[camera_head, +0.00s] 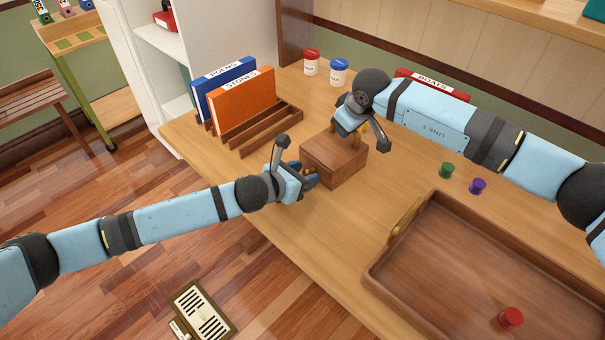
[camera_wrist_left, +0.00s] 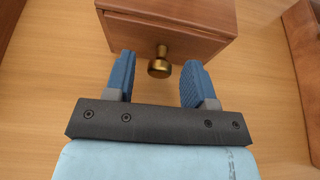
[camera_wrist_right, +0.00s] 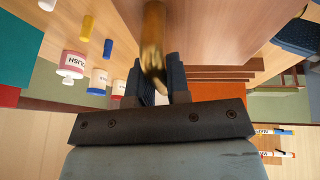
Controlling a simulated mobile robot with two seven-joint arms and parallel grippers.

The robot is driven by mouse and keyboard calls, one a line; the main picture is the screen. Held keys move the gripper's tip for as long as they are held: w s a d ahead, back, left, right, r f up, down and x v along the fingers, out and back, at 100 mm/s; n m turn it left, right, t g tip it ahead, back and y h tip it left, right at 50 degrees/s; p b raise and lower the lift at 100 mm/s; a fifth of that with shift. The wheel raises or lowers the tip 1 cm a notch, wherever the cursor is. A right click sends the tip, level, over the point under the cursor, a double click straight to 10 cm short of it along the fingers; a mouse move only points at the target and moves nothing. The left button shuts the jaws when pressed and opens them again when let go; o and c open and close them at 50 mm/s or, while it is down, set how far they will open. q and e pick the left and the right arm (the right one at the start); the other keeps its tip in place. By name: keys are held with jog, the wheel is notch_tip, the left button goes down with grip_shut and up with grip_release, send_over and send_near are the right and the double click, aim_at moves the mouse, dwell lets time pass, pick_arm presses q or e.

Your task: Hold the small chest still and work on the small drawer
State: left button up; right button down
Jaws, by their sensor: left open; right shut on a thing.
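The small wooden chest (camera_head: 342,163) stands on the table. The small drawer (camera_wrist_left: 130,32) has a brass knob (camera_wrist_left: 160,66) on its front, and the drawer looks closed. My left gripper (camera_head: 310,178) is open in front of the drawer. In the left wrist view its blue fingers (camera_wrist_left: 155,82) stand either side of the knob, with gaps on both sides. My right gripper (camera_head: 354,134) is above the chest, shut on the brass handle (camera_wrist_right: 153,50) on the chest's top. The handle runs between its fingers in the right wrist view.
A wooden tray (camera_head: 384,277) with a red spool (camera_head: 510,318) lies at front right. Green (camera_head: 446,170) and purple (camera_head: 478,186) spools stand behind it. A book rack (camera_head: 262,128) stands left of the chest, two jars (camera_head: 338,72) behind. Table is clear between chest and tray.

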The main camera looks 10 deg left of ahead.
pick_arm(q)
grip_shut()
jog(key=s+a, duration=0.4)
jog(key=s, duration=0.1)
jog(key=shift+s+a, duration=0.15)
jog(key=shift+a, duration=0.15)
grip_release()
jog(key=v, duration=1.2)
pick_arm(e)
jog(key=c, duration=1)
grip_release()
